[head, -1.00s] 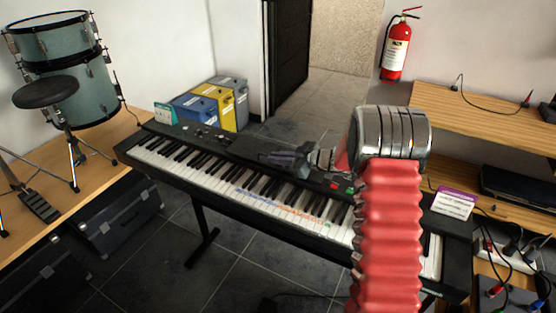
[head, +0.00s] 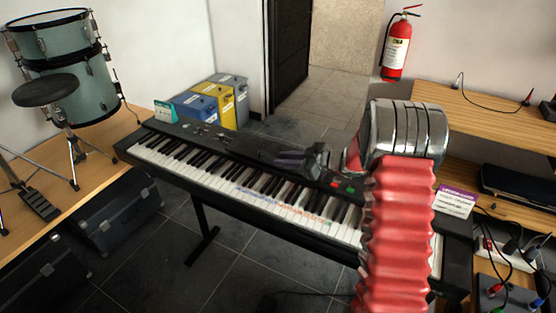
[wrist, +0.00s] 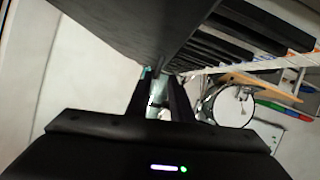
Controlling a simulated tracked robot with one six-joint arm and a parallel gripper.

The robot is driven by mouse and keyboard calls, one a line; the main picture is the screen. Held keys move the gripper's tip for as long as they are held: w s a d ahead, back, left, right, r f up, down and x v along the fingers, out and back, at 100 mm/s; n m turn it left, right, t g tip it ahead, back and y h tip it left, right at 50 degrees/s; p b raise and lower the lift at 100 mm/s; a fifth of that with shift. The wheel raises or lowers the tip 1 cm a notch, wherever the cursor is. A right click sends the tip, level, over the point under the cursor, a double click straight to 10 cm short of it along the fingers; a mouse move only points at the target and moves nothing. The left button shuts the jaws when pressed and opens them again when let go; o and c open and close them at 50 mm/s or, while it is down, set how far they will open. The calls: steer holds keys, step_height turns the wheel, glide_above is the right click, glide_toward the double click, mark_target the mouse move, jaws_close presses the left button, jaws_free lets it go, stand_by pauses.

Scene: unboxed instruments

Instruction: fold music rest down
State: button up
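The black keyboard (head: 235,140) stands on its stand across the middle of the head view, its white and black keys facing me. I cannot make out a music rest standing apart from its dark top. My gripper (head: 283,158) is over the back part of the keyboard, right of its middle. In the wrist view, my gripper (wrist: 159,78) shows two dark fingers with a gap between them and nothing clearly held. A broad dark panel (wrist: 125,25) lies close beyond the fingers, with keys at upper right. I cannot tell whether it is the rest or the keyboard's body.
My red-sleeved arm hides the keyboard's right part. A purple-and-white card (head: 455,201) stands at the right end, near cables and a wooden shelf (head: 480,125). Blue, yellow and grey bins (head: 215,103) stand behind the keyboard. Drums (head: 70,75) are at left.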

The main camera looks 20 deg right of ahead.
steer(key=v, duration=1)
steer(key=shift+m, duration=0.3)
steer(key=s+a+f+m+g+h, duration=0.1)
steer(key=s+a+f+m+g, duration=0.2)
steer(key=s+m, duration=0.4)
steer(key=s+a+m+g+h, duration=0.1)
steer(key=s+a+m+g, duration=0.3)
steer(key=s, duration=0.5)
steer(key=s+a+r+t+h, duration=0.1)
steer(key=s+a+r+h, duration=0.2)
steer(key=s+r, duration=0.5)
steer(key=s+a+r+t+h, duration=0.1)
steer(key=s+a+r+h, duration=0.3)
steer(key=s+r, duration=0.4)
steer(key=shift+s+n, duration=0.3)
steer(key=shift+s, duration=1.3)
